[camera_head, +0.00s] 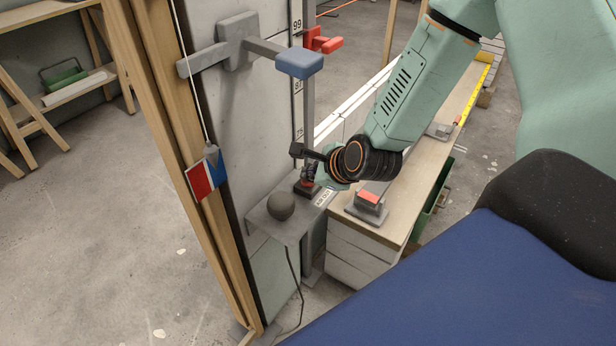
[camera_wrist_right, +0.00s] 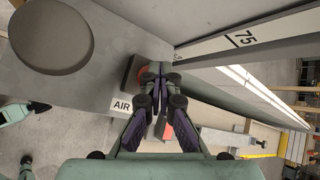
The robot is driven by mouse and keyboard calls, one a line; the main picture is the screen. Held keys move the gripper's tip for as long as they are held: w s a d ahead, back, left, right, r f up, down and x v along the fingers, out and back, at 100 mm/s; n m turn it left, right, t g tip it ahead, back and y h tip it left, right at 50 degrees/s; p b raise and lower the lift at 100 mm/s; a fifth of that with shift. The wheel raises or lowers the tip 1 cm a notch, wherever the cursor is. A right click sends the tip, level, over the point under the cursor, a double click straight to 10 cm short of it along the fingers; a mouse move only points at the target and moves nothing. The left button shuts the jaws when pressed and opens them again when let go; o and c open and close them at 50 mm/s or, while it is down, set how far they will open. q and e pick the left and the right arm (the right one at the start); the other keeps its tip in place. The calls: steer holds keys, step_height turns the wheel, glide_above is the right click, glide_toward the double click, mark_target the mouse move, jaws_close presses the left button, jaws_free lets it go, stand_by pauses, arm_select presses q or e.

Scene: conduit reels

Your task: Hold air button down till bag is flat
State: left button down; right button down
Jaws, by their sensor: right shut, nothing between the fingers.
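A red button (camera_wrist_right: 146,74) sits on a small dark box beside a white AIR label (camera_wrist_right: 122,103) in the right wrist view. In the head view the button box (camera_head: 304,190) is at the right edge of a grey shelf (camera_head: 264,222). My right gripper (camera_wrist_right: 158,76) is shut and empty, with its fingertips over the button and partly hiding it; I cannot tell whether they press it. It also shows in the head view (camera_head: 309,178). A dark grey rounded thing (camera_head: 281,205), perhaps the bag, is on the same shelf and looks rounded. My left gripper is not in view.
A red-and-blue flag (camera_head: 206,175) hangs at left. A wooden-topped bench (camera_head: 425,165) with a red-topped grey block (camera_head: 368,204) stands at right.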

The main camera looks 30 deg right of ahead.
mark_target(310, 183)
steer(key=shift+r, duration=0.1)
stand_by(0.4)
steer(key=shift+r+p, duration=0.8)
steer(key=shift+r, duration=0.1)
step_height(310, 183, up, 5)
steer(key=p, duration=0.4)
stand_by(0.4)
